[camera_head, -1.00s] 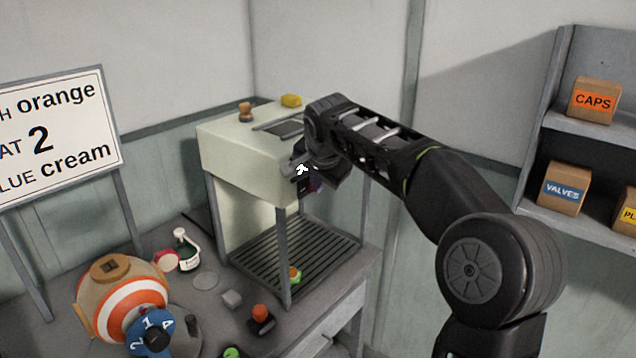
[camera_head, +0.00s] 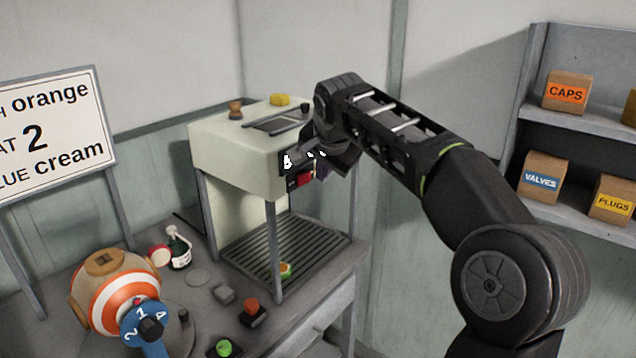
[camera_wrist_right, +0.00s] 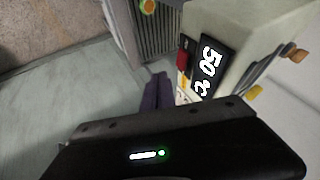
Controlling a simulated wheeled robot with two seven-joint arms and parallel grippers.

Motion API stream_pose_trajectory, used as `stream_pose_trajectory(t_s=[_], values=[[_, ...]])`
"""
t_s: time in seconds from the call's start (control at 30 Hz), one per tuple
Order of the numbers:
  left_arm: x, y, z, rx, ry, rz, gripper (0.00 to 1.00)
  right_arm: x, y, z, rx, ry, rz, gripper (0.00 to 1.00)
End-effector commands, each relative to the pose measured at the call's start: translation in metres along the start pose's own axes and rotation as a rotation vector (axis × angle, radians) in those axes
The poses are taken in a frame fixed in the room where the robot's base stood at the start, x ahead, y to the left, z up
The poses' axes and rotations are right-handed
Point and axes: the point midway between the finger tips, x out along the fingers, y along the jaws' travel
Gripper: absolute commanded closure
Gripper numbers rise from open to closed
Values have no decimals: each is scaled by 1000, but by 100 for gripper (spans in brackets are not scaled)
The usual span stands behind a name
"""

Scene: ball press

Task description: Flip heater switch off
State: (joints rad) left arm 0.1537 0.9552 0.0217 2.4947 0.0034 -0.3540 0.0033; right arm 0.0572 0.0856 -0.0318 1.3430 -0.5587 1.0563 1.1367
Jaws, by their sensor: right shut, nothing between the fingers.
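The cream machine (camera_head: 225,158) stands on the bench in the head view. A red switch (camera_head: 304,180) sits on its side panel, below a dark display with white digits that my arm partly covers. The wrist view shows the red switch (camera_wrist_right: 183,60) beside the display (camera_wrist_right: 208,68), which reads 50 °C. My right gripper (camera_head: 322,168) is shut and empty, close to the panel just right of the switch. Its dark purplish fingers (camera_wrist_right: 157,92) show in the wrist view, near the switch and seemingly apart from it. I cannot tell the switch's exact tilt. My left gripper is out of view.
A striped orange and white ball (camera_head: 118,292) with a blue numbered dial (camera_head: 143,320) sits at the bench's left. Green (camera_head: 224,347) and red (camera_head: 251,305) buttons are near the front. A shelf with boxes (camera_head: 544,177) stands at the right.

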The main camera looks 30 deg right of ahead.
Motion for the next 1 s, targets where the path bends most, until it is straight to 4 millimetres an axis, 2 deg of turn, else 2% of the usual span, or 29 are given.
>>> stream_pose_trajectory(t_s=[0.2, 0.33, 0.5, 1.0], values=[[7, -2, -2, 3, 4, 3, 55, -42, 1, 2, -2, -2, 1, 100], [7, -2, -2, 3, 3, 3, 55, -56, 1, 2, -2, -4, 4, 100], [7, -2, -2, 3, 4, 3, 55, -62, 1, 2, -1, -4, 6, 100], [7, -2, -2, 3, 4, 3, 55, -62, 1, 2, -2, -5, 6, 100]])
